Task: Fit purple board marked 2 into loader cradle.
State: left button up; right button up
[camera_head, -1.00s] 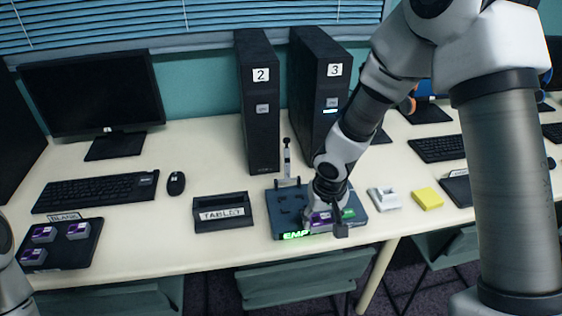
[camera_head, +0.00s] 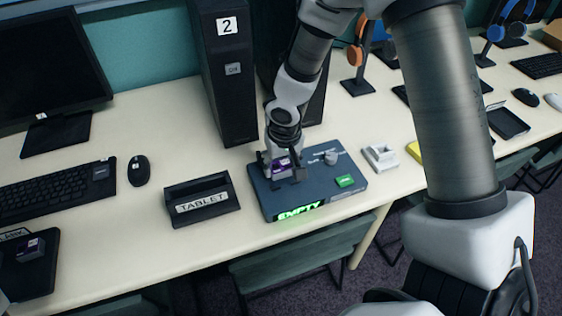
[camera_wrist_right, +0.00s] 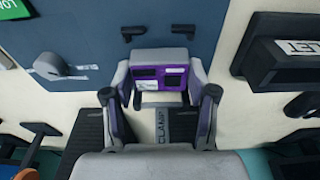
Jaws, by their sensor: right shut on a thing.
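The purple board (camera_head: 281,166) is held in my right gripper (camera_head: 284,174), over the left part of the loader (camera_head: 335,193). In the right wrist view the board (camera_wrist_right: 147,72) sits between the two fingers of the gripper (camera_wrist_right: 160,88); its number cannot be read. Black corner brackets of the cradle (camera_wrist_right: 183,28) show on the loader's blue top, beyond the board in that view. The board appears raised above the loader; the exact gap cannot be judged. A strip lettered CLAMP (camera_wrist_right: 160,127) lies below the gripper. The loader's green display (camera_head: 300,211) reads EMPTY.
A TABLET stand (camera_head: 202,199) is left of the loader. A black tower marked 2 (camera_head: 227,85) stands behind. A white device (camera_head: 380,158) sits to the right. A dark tray (camera_head: 30,265) with a purple board is at lower left. The loader has a knob (camera_head: 330,158) and green button (camera_head: 345,181).

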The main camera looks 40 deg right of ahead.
jog(key=shift+s, duration=0.2)
jog(key=shift+w+f, duration=0.1)
dwell(0.4)
jog(key=shift+b, duration=0.3)
jog(key=shift+f, duration=0.15)
jog(key=shift+f+b, duration=0.25)
jog(key=shift+b, duration=0.15)
dwell(0.4)
